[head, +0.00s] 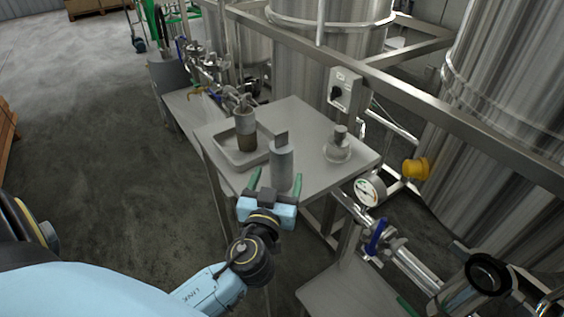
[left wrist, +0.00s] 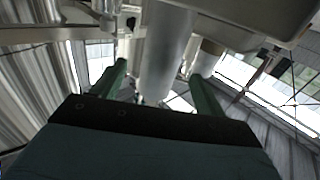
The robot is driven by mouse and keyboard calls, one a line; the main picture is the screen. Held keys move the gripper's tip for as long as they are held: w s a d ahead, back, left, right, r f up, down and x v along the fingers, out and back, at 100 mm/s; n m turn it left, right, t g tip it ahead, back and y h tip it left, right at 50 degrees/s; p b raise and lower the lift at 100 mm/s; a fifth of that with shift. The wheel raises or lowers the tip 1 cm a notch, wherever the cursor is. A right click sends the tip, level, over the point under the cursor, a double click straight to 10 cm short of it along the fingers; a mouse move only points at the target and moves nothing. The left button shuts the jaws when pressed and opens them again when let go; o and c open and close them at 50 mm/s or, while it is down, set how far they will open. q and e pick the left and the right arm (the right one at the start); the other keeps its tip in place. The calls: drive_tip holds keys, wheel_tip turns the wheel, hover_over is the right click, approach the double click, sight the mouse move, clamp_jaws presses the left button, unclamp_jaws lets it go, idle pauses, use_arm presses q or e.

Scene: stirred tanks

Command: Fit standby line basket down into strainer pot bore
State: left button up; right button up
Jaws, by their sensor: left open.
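A plain grey cylinder with a flat upright tab (head: 282,165), which looks like a basket, stands upright near the front edge of the steel table. My left gripper (head: 275,183) is open, with its green fingers on either side of this cylinder. In the left wrist view the cylinder (left wrist: 166,55) rises between the open fingers (left wrist: 158,88), with gaps showing on both sides. A second cylinder with a brownish lower part (head: 245,133) stands in a shallow tray. At the lower right, a pot with a black ring round its top (head: 488,274) may be the strainer pot; its bore is unclear. My right gripper is not seen.
The shallow tray (head: 228,153) lies on the table (head: 310,120). A round metal lid with a knob (head: 338,150) sits at its right. Pipes with a pressure gauge (head: 369,192) and a blue valve handle (head: 377,236) run along the right. A steel rail (head: 400,92) crosses behind.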

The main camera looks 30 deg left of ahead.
sight(279, 171)
use_arm(q)
drive_tip(key=p+x, duration=0.1)
drive_tip(key=x, duration=0.4)
drive_tip(key=shift+w+a+r, duration=0.1)
drive_tip(key=shift+w+a, duration=0.05)
drive_tip(key=shift+w, duration=0.1)
drive_tip(key=c, duration=1.2)
